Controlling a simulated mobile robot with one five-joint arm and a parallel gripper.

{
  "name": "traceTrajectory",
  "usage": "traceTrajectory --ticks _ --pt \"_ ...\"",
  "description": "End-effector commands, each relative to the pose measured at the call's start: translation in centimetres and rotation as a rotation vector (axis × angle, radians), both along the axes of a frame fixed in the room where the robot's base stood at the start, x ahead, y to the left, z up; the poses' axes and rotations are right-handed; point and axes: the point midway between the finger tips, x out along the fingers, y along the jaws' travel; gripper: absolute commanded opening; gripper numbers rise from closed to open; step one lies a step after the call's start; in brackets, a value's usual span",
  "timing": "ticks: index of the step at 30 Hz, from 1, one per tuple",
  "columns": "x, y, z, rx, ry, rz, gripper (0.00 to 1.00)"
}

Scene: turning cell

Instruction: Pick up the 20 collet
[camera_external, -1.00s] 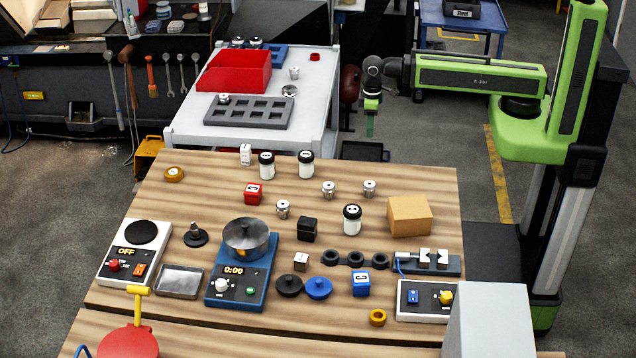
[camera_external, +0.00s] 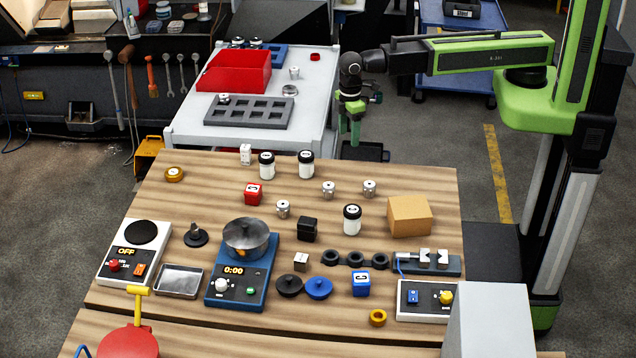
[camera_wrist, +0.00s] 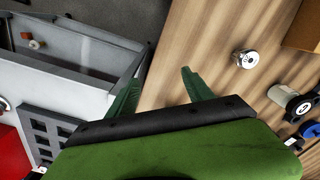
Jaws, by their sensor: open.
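Several silver collets are in view, and their numbers are too small to read, so I cannot tell which is the 20 collet. On the wooden table stand a right collet (camera_external: 369,188), a middle collet (camera_external: 328,190) and a left collet (camera_external: 283,209). Another collet (camera_external: 294,73) stands on the grey cart, and one more (camera_external: 223,99) is at the slotted rack. My gripper (camera_external: 355,133) is open and empty, above the gap behind the table's far edge. In the wrist view, its fingers (camera_wrist: 158,84) are spread, with one collet (camera_wrist: 246,59) apart from them to the right.
A cardboard box (camera_external: 410,215) and a white jar (camera_external: 352,220) stand near the right collet. Two more jars, one at the left (camera_external: 266,166) and one at the right (camera_external: 306,164), stand near the far edge. The cart (camera_external: 318,100) holds a red bin (camera_external: 235,72) and the grey rack (camera_external: 250,113).

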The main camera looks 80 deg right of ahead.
Motion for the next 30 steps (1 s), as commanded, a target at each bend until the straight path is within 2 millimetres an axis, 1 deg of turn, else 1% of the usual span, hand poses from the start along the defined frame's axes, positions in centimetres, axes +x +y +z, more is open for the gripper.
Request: traceTrajectory --ticks 1,3,6,9,11,14,17,19,23,30 --pt "-0.6 4.4 4.3 0.0 0.0 0.069 0.6" --pt "-2.2 9.0 6.5 0.0 0.0 0.144 0.6" --pt "-4.8 13.4 8.5 0.0 0.0 0.222 0.6" --pt "-6.5 15.6 9.2 0.0 0.0 0.264 0.6" --pt "-6.9 16.1 9.2 0.0 0.0 0.275 0.6" --pt "-7.0 16.3 8.9 0.0 0.0 0.277 0.6" --pt "-7.0 16.2 8.3 0.0 0.0 0.276 0.6" --pt "-6.9 16.2 7.4 0.0 0.0 0.276 0.6" --pt "-6.9 16.2 4.8 0.0 0.0 0.275 0.6" --pt "-7.0 16.1 -0.3 0.0 0.0 0.274 0.6"
